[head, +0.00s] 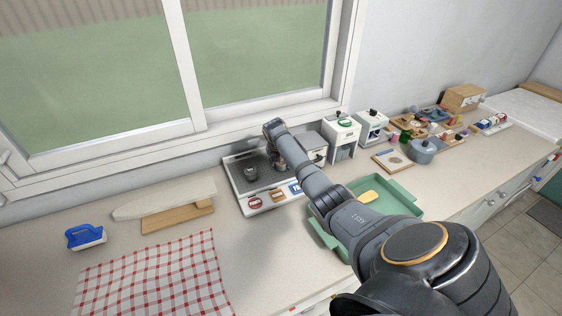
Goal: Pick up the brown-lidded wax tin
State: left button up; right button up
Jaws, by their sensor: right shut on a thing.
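A light tray (240,200) with a dark mesh bed stands on the counter below the window. Along its front are a small red round item (255,203), the small brown-lidded wax tin (277,195) and a blue-and-white item (295,188). My right arm reaches over the tray from the lower right. My right gripper (276,181) is small, dark and partly behind my forearm, shut on the brown-lidded wax tin at the tray's front. The fingers' contact is hard to make out. My left gripper is not in view.
A green basin (402,198) with a yellow item lies under my right arm. A small dark grey item (250,173) is on the mesh. White machines (341,136) and a blue-grey pot (422,151) stand right. A checked cloth (155,278) and blue brush (85,237) lie left.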

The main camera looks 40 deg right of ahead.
jog(key=shift+r, duration=0.4)
jog(key=shift+w+d+r+b, duration=0.1)
jog(key=shift+r+b, duration=0.65)
jog(key=s+a+r+b, duration=0.3)
jog(key=s+a+r, duration=0.1)
jog(key=s+r, duration=0.6)
jog(key=shift+s+a+r, duration=0.2)
jog(key=shift+s+a, duration=0.15)
jog(key=shift+s, duration=1.35)
